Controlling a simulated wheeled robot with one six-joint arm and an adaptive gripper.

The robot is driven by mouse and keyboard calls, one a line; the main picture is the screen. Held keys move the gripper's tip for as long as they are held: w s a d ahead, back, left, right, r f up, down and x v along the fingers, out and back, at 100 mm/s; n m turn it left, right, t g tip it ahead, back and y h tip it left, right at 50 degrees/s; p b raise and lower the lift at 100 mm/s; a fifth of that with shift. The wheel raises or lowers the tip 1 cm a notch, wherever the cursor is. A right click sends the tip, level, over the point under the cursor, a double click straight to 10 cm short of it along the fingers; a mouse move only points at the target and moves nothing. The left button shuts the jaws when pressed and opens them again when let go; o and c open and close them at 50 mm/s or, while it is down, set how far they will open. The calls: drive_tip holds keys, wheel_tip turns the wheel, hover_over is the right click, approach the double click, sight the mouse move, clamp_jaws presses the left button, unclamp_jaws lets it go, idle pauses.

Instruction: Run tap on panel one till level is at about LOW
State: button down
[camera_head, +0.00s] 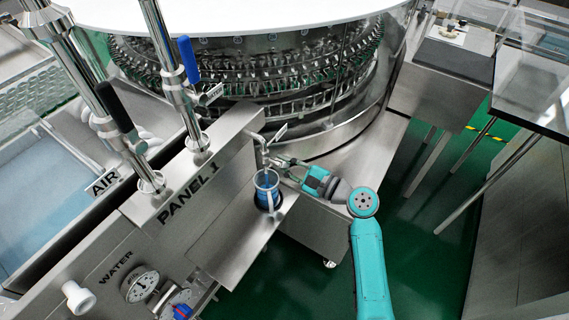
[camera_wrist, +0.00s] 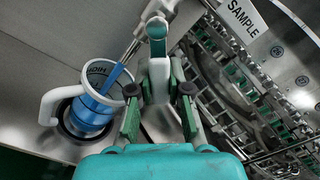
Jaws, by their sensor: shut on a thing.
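A clear jug (camera_head: 267,181) with a white handle stands below the tap (camera_head: 256,139) on panel one. It holds blue liquid in its lower part. In the wrist view the jug (camera_wrist: 88,98) shows at the left, with HIGH lettering near its rim. The LOW mark cannot be read. A blue stream (camera_wrist: 114,78) runs from the tap's spout into the jug. My gripper (camera_head: 279,161) is beside the tap, right of the jug. In the wrist view my gripper (camera_wrist: 158,95) is shut on the pale tap handle (camera_wrist: 158,73).
The round washer (camera_head: 250,90) is at the back. Green floor (camera_head: 425,245) is open at the right.

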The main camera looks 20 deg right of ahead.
drive_tip(key=shift+r, duration=0.1)
drive_tip(key=n, duration=0.2)
drive_tip(key=r+n, duration=0.1)
drive_tip(key=w+d+n, duration=0.1)
drive_tip(key=n, duration=0.1)
drive_tip(key=shift+d+r+n, duration=0.1)
drive_tip(key=shift+r+n, duration=0.2)
drive_tip(key=shift+r, duration=0.1)
drive_tip(key=shift+d+r+n, duration=0.1)
drive_tip(key=shift+r+n, duration=0.4)
drive_tip(key=shift+n, duration=0.6)
drive_tip(key=shift+r+n, duration=0.45)
drive_tip(key=shift+n, duration=0.65)
drive_tip(key=c, duration=1.1)
unclamp_jaws()
drive_tip(key=shift+d, duration=0.1)
drive_tip(key=v, duration=1.1)
drive_tip(key=shift+s+d, duration=0.2)
drive_tip(key=shift+s, duration=0.15)
